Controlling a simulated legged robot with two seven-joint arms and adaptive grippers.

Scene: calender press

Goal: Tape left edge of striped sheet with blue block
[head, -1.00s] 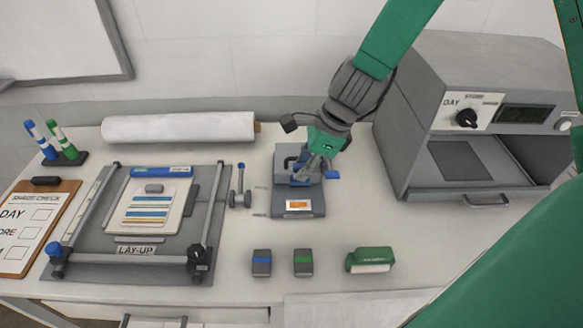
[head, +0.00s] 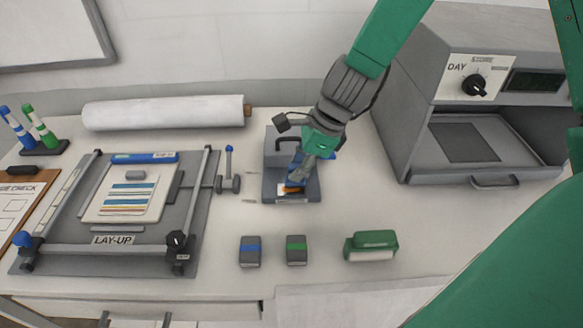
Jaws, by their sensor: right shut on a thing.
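The striped sheet (head: 122,208), pale with blue, orange and teal stripes, lies flat on the grey LAY-UP board (head: 190,215) at the left. The block with a blue band (head: 250,251) stands on the table front, right of the board. My right gripper (head: 294,184) is down over the grey device (head: 308,191) at the table's middle, well right of the sheet. It is shut on what looks like the device's blue handle; the fingertips partly hide it and an orange patch. My left gripper is not in view.
A green-banded block (head: 296,250) stands next to the blue-banded one, with a green-topped block (head: 371,246) farther right. A white roll (head: 165,112) lies behind. A small blue-knobbed stand (head: 228,170) is between board and device. The grey oven-like machine (head: 420,120) fills the back right.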

